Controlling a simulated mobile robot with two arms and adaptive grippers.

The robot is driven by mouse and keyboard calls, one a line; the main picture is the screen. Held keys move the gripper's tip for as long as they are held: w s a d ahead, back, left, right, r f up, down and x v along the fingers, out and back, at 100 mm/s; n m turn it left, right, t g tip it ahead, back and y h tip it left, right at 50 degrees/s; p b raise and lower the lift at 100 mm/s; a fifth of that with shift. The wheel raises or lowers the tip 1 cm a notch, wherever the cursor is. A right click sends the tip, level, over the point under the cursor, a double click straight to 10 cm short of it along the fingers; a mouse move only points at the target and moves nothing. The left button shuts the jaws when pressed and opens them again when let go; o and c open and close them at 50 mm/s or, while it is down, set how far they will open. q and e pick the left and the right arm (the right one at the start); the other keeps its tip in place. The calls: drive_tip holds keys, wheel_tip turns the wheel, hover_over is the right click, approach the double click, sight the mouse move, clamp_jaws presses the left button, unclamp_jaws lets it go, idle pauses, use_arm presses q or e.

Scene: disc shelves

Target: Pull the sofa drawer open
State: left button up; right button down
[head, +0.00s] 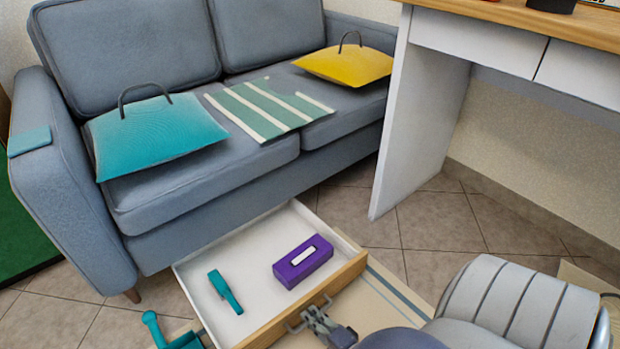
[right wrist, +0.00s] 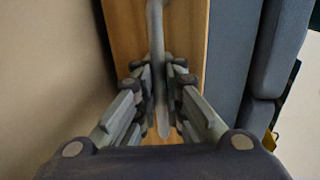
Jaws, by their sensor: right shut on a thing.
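The sofa drawer (head: 225,258) stands out from under the grey sofa (head: 205,170), open, with its white inside showing. Its wooden front (head: 345,275) faces the lower right and carries a grey bar handle (head: 290,327). My right gripper (head: 318,318) is at the middle of that front, shut on the handle. In the right wrist view the handle (right wrist: 156,45) runs between the two fingers, against the wood. A purple box (head: 303,262) with a white label and a teal object (head: 224,291) lie in the drawer. My left gripper is not in view.
A white desk (head: 410,130) with a wooden top stands to the right. A ribbed grey seat (head: 515,305) is at the lower right. A teal object (head: 170,335) is at the lower left, beside the drawer. Tiled floor (head: 440,222) is clear between drawer and desk.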

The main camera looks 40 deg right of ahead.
drive_tip(key=shift+r, duration=0.1)
drive_tip(key=c, duration=2)
unclamp_jaws()
drive_tip(key=v, duration=1.2)
